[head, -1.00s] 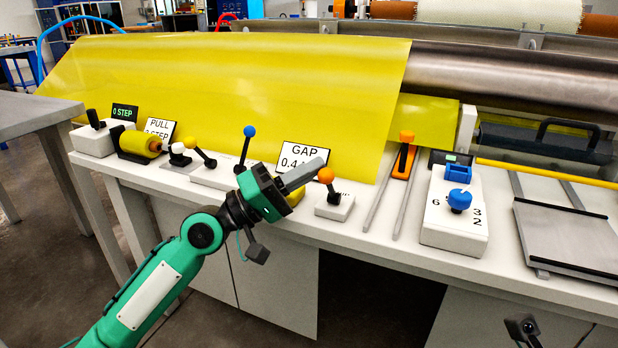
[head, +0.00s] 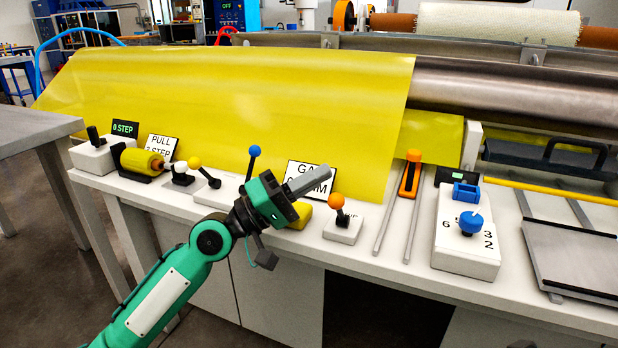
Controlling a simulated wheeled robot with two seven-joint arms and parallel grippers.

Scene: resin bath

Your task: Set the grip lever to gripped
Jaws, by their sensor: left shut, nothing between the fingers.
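Several levers stand on the white bench. An orange-knobbed lever (head: 337,202) is upright on a small white base just right of my left gripper (head: 320,180). A blue-knobbed lever (head: 254,151) stands behind my left wrist, its base partly hidden. A yellow-knobbed lever (head: 196,163) leans left, farther left. A black lever (head: 93,134) stands on a block at the far left. No grip label is readable, so I cannot tell which is the grip lever. My left gripper is shut and empty, in front of the GAP sign (head: 302,174), which it partly covers.
A yellow sheet (head: 230,110) hangs behind the levers. A yellow block (head: 299,215) sits under my left gripper. An orange slide handle (head: 409,178), a white block (head: 465,245) with a blue knob, and a metal plate (head: 580,255) lie to the right.

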